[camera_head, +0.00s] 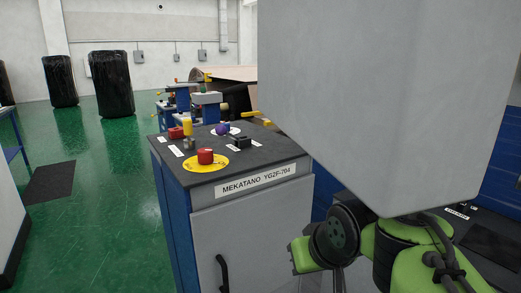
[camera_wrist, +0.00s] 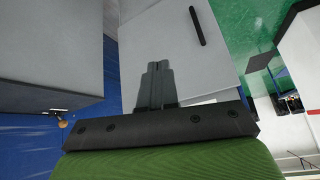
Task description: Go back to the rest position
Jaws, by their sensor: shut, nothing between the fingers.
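My gripper (camera_wrist: 158,66) shows in the wrist view with its two dark fingers together and nothing between them. Behind it is the grey door of the control cabinet, which has a black handle (camera_wrist: 197,26). In the head view my green and black arm is at the lower right, and the gripper's fingertips are not clearly visible there. The control cabinet (camera_head: 250,225) stands left of my arm, labelled MEKATANO YG2F-704. Its dark top carries a red emergency button (camera_head: 205,156) on a yellow disc, a purple knob (camera_head: 222,129) and other small controls.
A large grey box-shaped part (camera_head: 385,95) fills the upper right, close above my arm. Two black wrapped rolls (camera_head: 112,84) (camera_head: 60,80) stand at the back left. Blue machinery (camera_head: 207,105) is behind the cabinet. The green floor (camera_head: 105,175) left of the cabinet is mostly clear.

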